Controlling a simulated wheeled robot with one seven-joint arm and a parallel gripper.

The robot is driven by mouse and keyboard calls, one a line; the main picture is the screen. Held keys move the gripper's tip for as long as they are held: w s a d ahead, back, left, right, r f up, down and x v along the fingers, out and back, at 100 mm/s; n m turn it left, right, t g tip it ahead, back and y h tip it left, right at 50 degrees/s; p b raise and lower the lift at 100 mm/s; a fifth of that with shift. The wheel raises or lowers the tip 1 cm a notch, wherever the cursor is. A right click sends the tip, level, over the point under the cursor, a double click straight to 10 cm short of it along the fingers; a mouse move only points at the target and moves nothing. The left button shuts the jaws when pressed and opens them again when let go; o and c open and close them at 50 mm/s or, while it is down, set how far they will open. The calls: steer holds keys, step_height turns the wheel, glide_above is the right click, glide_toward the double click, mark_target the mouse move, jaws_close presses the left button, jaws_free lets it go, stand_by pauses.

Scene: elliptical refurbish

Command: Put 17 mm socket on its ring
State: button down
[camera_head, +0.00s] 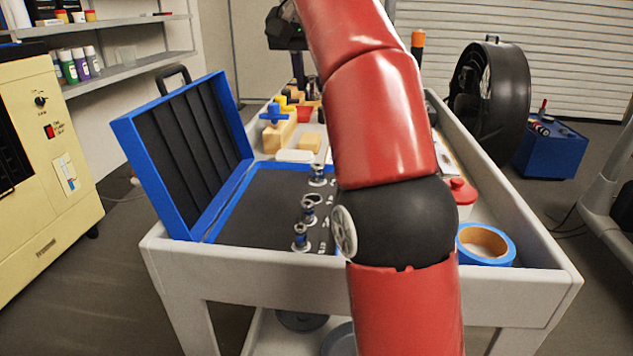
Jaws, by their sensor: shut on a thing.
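The open blue tool case (217,215) lies on the cart with its lid raised on the left. Its dark tray holds several shiny metal sockets at its right side: a front one (300,238), a middle one (310,212) and a far one (317,176). Small white marks lie beside them. The size labels are too small to read, so I cannot tell which is the 17 mm socket or its ring. My red and black arm rises across the middle and hides the tray's right part. I cannot make out my gripper or anything it holds.
A blue tape roll (486,245) and a red-lidded pot (461,192) are right of my arm. Wooden blocks (279,137) and small coloured items stand behind the case. The white cart (262,263) has raised edges. A black drum fan (493,85) stands behind right.

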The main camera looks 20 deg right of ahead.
steer(key=shift+w+f, duration=0.1)
steer(key=shift+f, duration=0.05)
step_height(320, 180, down, 20)
steer(key=b, duration=0.6)
steer(key=shift+r+b, duration=0.2)
steer(key=shift+b, duration=0.1)
steer(key=c, duration=1.2)
jaws_free()
steer(key=p+v, duration=0.3)
steer(key=v, duration=0.9)
steer(key=shift+s, duration=0.2)
